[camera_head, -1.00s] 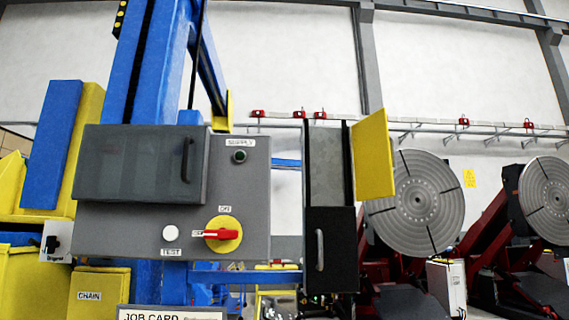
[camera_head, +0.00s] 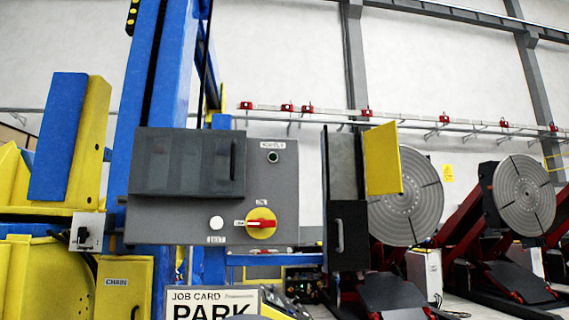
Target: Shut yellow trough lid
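A yellow flat panel (camera_head: 383,158) stands out to the right from the upper part of a tall dark grey trough-like housing (camera_head: 347,230), at an angle to it. It looks like a lid standing open, with the grey inner channel (camera_head: 342,165) exposed beside it. A dark lower door with a pale handle (camera_head: 339,235) covers the lower part of the housing. Neither of my grippers shows in the head view.
Left of the housing is a grey control box (camera_head: 280,195) with a dark cover, a red-and-yellow switch (camera_head: 261,223) and buttons. A yellow CHAIN box (camera_head: 122,290) and job card (camera_head: 213,302) are lower left. Round slotted positioner plates (camera_head: 405,204) stand behind at right.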

